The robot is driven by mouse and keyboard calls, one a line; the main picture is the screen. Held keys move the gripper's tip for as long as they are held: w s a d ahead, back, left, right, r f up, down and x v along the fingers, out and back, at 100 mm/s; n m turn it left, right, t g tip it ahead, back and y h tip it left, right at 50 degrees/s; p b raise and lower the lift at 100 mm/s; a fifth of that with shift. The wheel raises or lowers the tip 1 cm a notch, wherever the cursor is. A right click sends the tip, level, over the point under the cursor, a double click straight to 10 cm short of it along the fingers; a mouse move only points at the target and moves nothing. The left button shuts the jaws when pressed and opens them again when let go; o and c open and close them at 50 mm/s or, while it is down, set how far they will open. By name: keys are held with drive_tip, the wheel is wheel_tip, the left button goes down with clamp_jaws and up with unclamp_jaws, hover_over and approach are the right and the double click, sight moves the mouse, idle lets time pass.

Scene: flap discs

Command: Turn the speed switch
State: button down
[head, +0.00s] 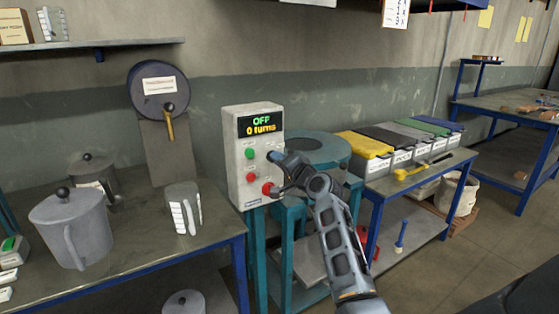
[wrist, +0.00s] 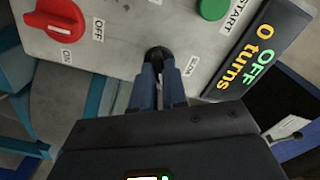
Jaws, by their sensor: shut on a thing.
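The control box (head: 236,170) is a pale grey upright panel whose screen (head: 261,124) reads "OFF" and "0 turns". The speed switch (wrist: 157,53) is a small black knob on its face, with a label that seems to read "SLOW" beside it in the wrist view. My gripper (head: 275,156) is at the box's front from the right. In the wrist view my gripper (wrist: 159,75) has its blue fingers shut on the black knob. The fingers hide part of the knob, so its pointing direction is unclear.
A red rotary knob (wrist: 55,17) marked ON and OFF and a green START button (wrist: 213,8) are on the same face. A red button (head: 251,177) sits below the green one. A round teal machine (head: 318,147) stands behind my arm. Metal jugs (head: 72,228) stand on the left bench.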

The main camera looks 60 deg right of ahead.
drive_tip(key=c, duration=1.2)
unclamp_jaws()
drive_tip(key=shift+o, duration=0.2)
drive_tip(key=shift+s, duration=0.1)
drive_tip(key=v, duration=0.7)
drive_tip(key=shift+s+a+b, duration=0.25)
drive_tip(key=shift+b, duration=0.2)
drive_tip(key=shift+f, duration=0.1)
